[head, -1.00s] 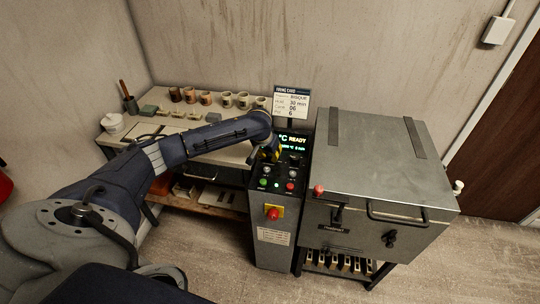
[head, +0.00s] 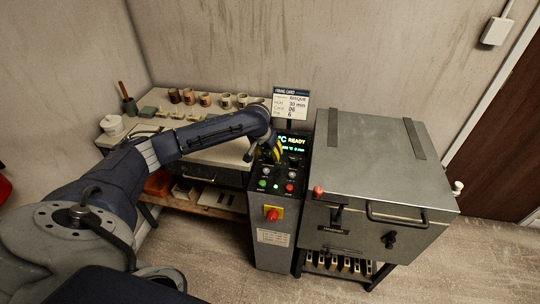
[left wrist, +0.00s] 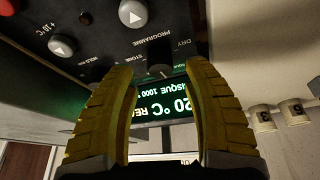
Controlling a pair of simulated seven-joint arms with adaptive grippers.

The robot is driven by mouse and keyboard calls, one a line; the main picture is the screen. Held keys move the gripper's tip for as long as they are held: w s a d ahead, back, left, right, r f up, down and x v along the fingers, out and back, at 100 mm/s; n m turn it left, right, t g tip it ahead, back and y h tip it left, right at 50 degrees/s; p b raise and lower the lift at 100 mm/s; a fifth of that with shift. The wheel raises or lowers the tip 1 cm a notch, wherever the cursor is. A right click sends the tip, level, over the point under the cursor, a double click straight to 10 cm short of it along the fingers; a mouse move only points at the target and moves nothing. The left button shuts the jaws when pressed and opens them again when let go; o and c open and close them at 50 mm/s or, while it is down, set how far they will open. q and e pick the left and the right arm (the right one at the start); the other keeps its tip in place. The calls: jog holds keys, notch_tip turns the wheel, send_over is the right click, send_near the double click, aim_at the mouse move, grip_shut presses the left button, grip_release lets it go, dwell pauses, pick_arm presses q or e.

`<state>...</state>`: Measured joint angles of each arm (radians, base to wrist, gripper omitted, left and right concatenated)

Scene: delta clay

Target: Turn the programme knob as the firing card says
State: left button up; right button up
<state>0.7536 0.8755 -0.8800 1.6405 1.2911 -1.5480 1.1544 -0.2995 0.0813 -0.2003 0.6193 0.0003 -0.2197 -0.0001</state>
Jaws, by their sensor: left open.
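The control panel (head: 272,222) is on a grey cabinet left of the kiln. Its display (head: 293,142) reads READY; in the left wrist view the display (left wrist: 160,108) is upside down, with BISQUE 1000 and 20 °C legible. The programme knob (left wrist: 159,71) shows beside the words PROGRAMME, DRY and STONE. My left gripper (head: 276,153) is over the upper panel. In the left wrist view its yellow fingers (left wrist: 156,70) are open, one on each side of the knob; contact cannot be told. The firing card (head: 291,104) reads BISQUE, 30 min, 06 and 6. My right gripper is not visible.
The closed kiln (head: 370,150) stands right of the panel. A red and yellow emergency stop (head: 273,213) is on the cabinet front. Several push buttons lie below the gripper. A bench (head: 225,150) with small cups stands behind my left arm.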

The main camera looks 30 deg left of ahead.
pick_arm(q)
jog(key=v, duration=0.9)
jog(key=shift+w+r, duration=0.1)
notch_tip(320, 180, up, 6)
jog(key=m+g, duration=0.5)
jog(key=m, duration=1.7)
send_over(270, 155)
notch_tip(270, 155, down, 17)
jog(key=shift+a+f, duration=0.1)
jog(key=shift+f, duration=0.05)
